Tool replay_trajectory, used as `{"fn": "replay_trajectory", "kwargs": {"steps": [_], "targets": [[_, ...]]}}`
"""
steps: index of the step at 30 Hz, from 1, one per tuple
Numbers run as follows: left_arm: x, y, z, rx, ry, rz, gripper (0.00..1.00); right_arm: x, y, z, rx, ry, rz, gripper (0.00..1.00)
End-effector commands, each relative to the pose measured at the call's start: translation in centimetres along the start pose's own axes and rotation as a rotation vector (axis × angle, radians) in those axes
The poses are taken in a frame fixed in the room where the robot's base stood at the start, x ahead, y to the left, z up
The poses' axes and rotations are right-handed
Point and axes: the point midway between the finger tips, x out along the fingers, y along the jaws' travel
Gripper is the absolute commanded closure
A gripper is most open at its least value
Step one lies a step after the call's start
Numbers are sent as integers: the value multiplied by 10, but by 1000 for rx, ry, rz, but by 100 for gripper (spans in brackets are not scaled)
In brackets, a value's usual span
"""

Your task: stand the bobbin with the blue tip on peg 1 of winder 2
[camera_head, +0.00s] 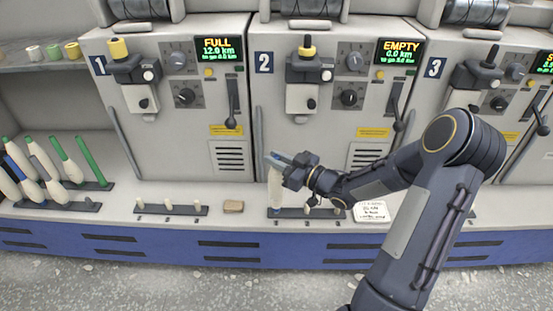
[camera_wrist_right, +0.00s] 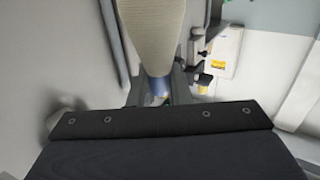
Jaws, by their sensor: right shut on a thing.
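My right gripper (camera_head: 281,159) is shut on the upper end of a cream bobbin (camera_head: 276,188). In the right wrist view the bobbin (camera_wrist_right: 152,35) has a blue end (camera_wrist_right: 155,87) between the fingers. The bobbin hangs about upright, its lower end at the left end of the dark peg rail (camera_head: 323,214) below winder 2 (camera_head: 282,120). That is where peg 1 would be; the bobbin hides it. I cannot tell whether it sits on the peg or just above it. Winder 2's display (camera_head: 401,51) reads EMPTY. My left gripper is not in view.
A white note card (camera_head: 371,211) lies right of the rail and a tan block (camera_head: 233,207) to its left. Another peg rail (camera_head: 158,210) stands below winder 1. Several bobbins with green or blue tips (camera_head: 45,165) lean in a rack at the left.

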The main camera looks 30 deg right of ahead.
Motion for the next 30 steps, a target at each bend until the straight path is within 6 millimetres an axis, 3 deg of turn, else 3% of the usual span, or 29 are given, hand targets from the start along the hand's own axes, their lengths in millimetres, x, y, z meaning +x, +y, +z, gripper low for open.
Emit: {"fn": "replay_trajectory", "kwargs": {"steps": [30], "targets": [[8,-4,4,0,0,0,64,0,0,13,-1,0,0,100]]}}
